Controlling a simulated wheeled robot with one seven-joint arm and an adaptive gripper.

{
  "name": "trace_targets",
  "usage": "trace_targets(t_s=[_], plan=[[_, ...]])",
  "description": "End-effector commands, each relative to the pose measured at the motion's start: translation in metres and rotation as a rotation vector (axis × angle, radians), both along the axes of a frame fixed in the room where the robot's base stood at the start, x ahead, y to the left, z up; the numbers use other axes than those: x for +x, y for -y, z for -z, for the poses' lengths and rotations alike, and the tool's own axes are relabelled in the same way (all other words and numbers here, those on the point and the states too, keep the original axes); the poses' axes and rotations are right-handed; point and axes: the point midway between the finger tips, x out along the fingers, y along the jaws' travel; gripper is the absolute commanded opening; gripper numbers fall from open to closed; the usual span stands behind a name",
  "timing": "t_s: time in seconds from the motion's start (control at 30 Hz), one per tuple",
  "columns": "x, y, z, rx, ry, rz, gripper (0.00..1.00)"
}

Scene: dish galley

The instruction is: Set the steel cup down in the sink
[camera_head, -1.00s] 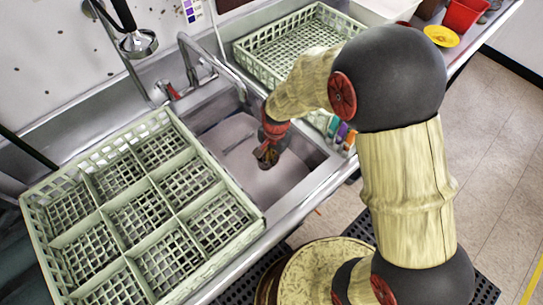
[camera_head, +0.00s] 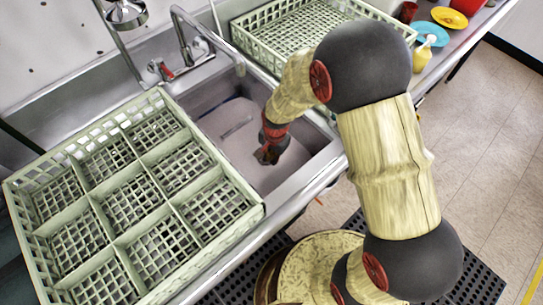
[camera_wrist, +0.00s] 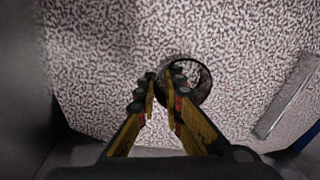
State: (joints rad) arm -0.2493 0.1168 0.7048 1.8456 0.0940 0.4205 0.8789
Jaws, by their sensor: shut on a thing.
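My gripper (camera_head: 268,155) points down inside the sink basin (camera_head: 235,118) in the head view. The wrist view shows my gripper (camera_wrist: 163,92) with its two fingers close together at the round steel cup (camera_wrist: 201,82). The cup shows as a dark, reflective ring seen from above, partly behind the right fingertip. My gripper is shut on the cup, seemingly at its rim. The speckled basin floor (camera_wrist: 100,60) lies below. Whether the cup touches that floor cannot be told. The cup cannot be made out in the head view.
A pale green compartment rack (camera_head: 228,180) stands left of the basin, and another rack (camera_head: 246,42) stands behind it. A faucet (camera_head: 185,50) rises at the basin's back edge. Colourful dishes, including a blue plate (camera_head: 432,30), lie on the counter at the far right.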

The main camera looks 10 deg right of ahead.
Motion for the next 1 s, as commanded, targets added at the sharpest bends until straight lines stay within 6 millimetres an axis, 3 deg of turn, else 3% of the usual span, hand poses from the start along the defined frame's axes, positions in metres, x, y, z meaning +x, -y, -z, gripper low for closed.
trace_targets(t_s=[0.43,0.93,0.97,1.0], plan=[[0.0,0.0,0.046,0.0,0.0,0.0,0.0],[0.0,0.0,0.053,0.001,0.001,0.0,0.0],[0.0,0.0,0.053,0.001,0.001,0.0,0.1],[0.0,0.0,0.053,0.001,0.001,0.0,0.12]])
